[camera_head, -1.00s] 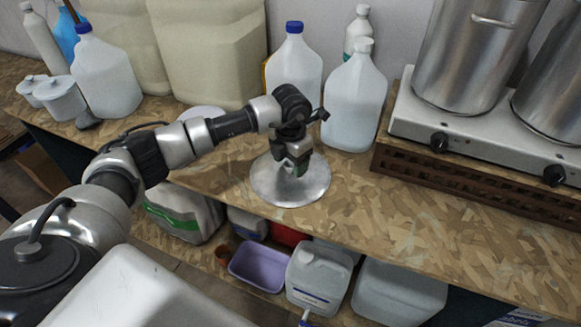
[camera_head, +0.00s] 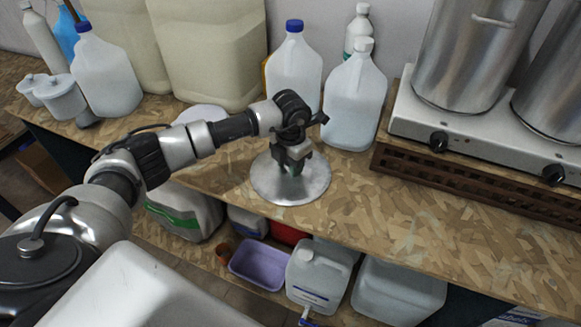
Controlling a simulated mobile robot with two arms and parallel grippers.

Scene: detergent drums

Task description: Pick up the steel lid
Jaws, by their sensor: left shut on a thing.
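The steel lid (camera_head: 309,188) is a round, shiny grey disc on the chipboard worktop, near its front edge and in front of the white jugs. My left gripper (camera_head: 292,169) points down over the middle of the lid and is shut on its handle, which the fingers mostly hide. The lid looks level; I cannot tell whether it touches the worktop. My right gripper is not in view.
White jugs (camera_head: 354,100) stand behind the lid. A steel hotplate (camera_head: 410,122) with large pots (camera_head: 463,60) stands at the right on a brown crate. The worktop (camera_head: 390,215) right of the lid is clear. A lower shelf holds a purple tub (camera_head: 259,266) and canisters.

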